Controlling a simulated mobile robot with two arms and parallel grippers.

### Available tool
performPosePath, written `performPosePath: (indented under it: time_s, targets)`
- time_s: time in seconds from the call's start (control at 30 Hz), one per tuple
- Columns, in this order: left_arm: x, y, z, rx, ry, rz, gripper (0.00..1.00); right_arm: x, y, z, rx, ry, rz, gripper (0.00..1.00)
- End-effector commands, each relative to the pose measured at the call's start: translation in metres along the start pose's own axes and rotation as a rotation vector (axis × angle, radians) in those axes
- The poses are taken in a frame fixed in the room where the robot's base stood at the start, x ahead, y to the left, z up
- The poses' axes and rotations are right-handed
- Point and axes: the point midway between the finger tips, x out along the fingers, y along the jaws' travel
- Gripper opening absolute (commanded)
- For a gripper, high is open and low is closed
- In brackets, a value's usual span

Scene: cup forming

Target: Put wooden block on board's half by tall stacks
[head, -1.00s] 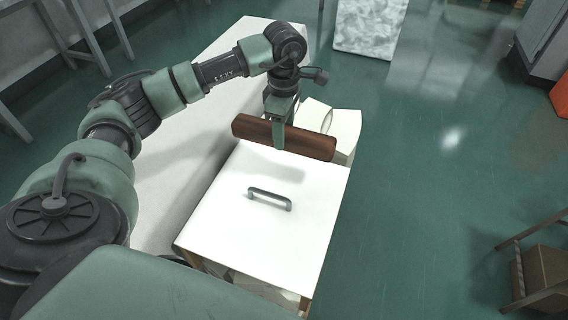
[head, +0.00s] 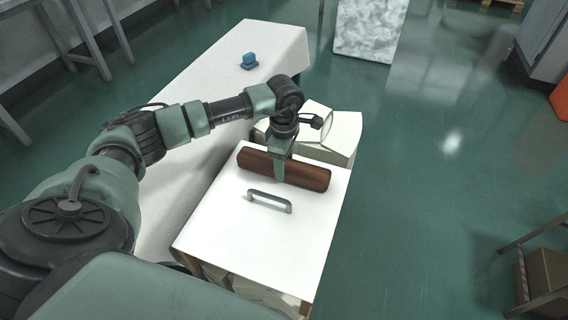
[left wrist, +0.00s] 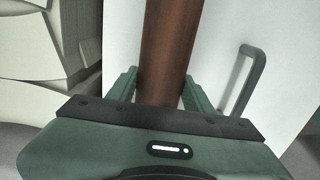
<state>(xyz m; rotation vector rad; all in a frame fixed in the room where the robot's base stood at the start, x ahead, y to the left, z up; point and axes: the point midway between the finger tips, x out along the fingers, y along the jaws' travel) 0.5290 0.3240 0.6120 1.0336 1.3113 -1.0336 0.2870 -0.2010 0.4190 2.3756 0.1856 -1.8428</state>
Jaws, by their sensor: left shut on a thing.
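The wooden block (head: 308,174) is a long, reddish-brown bar. My left gripper (head: 280,172) is shut on it near its middle. In the left wrist view the block (left wrist: 168,50) runs up between the two green fingers of the gripper (left wrist: 160,90). The block is over the far part of the white board (head: 240,215), which has a grey handle (head: 270,199), on the side by the tall white stacks (head: 330,135). I cannot tell whether it touches the board. The handle also shows in the left wrist view (left wrist: 243,82). My right gripper is not in view.
A long white-covered table (head: 180,190) stands left of the board, with a small blue object (head: 249,61) at its far end. More pale stacks show under the board. Green floor is open on the right. A wooden-framed stand (head: 535,265) is at the lower right.

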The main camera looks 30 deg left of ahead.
Motion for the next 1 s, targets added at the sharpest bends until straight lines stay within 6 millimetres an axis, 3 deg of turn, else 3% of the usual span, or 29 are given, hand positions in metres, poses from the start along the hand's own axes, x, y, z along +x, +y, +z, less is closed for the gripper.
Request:
performPosePath:
  time_s: [0.17,0.2,0.27,0.67,1.0]
  targets:
    - [0.0,0.001,0.0,0.0,-0.001,0.002,0.0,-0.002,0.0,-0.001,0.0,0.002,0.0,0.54]
    - [0.001,0.0,0.0,0.0,0.0,0.0,0.56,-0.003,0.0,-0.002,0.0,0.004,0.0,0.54]
    - [0.001,0.0,0.0,0.0,0.0,0.0,0.73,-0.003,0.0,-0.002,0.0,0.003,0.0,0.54]
    - [-0.003,0.0,0.0,0.0,0.0,0.001,0.73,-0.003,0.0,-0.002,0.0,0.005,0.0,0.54]
    - [-0.069,0.001,0.0,0.001,0.0,0.004,0.73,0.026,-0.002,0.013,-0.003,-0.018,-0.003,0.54]
